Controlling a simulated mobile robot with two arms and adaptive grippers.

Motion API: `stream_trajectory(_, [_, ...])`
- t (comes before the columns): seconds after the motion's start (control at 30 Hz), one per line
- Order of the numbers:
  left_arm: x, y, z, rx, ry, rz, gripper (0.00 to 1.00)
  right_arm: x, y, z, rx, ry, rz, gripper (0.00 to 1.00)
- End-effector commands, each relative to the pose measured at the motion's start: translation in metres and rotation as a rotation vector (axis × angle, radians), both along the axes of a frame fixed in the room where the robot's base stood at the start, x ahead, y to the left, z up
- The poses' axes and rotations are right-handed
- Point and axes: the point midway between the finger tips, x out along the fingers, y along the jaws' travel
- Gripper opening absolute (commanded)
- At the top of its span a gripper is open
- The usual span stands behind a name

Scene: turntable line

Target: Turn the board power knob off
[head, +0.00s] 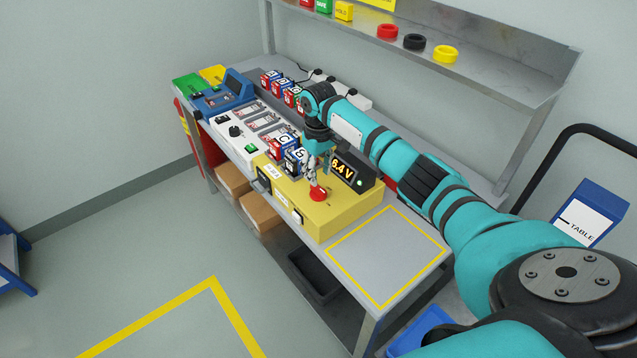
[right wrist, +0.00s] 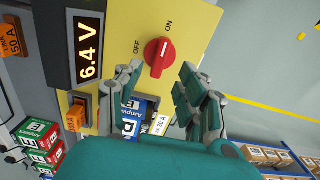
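The red power knob (right wrist: 158,57) sits on the yellow board (head: 335,215), between the printed words OFF and ON. Its white mark appears turned toward ON in the right wrist view. In the head view the knob (head: 317,195) is partly behind my gripper. The board's display (right wrist: 88,50) reads 6.4 V, and a green light (head: 359,183) is lit beside it. My right gripper (head: 314,180) is over the knob. In the right wrist view its fingers (right wrist: 160,68) are open, one tip on each side of the knob; contact cannot be told. My left gripper is not in view.
Battery packs (head: 294,160) stand close behind the board, beside my right gripper. A white panel (head: 238,133) and blue device (head: 222,98) are farther along the bench. A yellow-outlined area (head: 385,255) on the bench's near end is clear. A shelf (head: 500,65) runs above.

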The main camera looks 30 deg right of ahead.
Motion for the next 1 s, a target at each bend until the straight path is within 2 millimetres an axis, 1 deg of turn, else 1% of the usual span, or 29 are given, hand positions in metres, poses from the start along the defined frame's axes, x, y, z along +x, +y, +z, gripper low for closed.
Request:
stream_trajectory(0.03, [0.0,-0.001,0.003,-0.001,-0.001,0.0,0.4,-0.001,0.001,-0.01,0.001,0.004,0.0,0.39])
stream_trajectory(0.1, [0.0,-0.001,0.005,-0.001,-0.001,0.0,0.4,-0.001,0.0,-0.023,0.0,0.004,-0.001,0.39])
stream_trajectory(0.2, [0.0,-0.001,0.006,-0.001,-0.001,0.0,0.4,0.0,0.001,-0.039,0.001,0.003,0.0,0.39])
stream_trajectory(0.3, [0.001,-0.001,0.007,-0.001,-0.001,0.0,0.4,0.0,0.001,-0.05,0.0,0.002,0.0,0.39])
stream_trajectory(0.47, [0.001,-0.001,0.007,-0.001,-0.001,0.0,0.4,0.0,0.0,-0.059,-0.001,0.0,0.0,0.39])
stream_trajectory(0.7, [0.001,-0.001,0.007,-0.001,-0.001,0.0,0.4,0.0,0.0,-0.06,-0.001,-0.001,0.001,0.39])
stream_trajectory(0.73, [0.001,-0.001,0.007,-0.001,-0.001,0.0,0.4,0.0,0.0,-0.06,-0.001,-0.001,0.001,0.38])
stream_trajectory(0.77, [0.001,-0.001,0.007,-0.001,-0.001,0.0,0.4,0.0,0.0,-0.06,-0.001,-0.001,0.001,0.34])
stream_trajectory(1.0, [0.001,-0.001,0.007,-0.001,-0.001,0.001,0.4,0.0,0.0,-0.059,-0.001,-0.001,0.001,0.03])
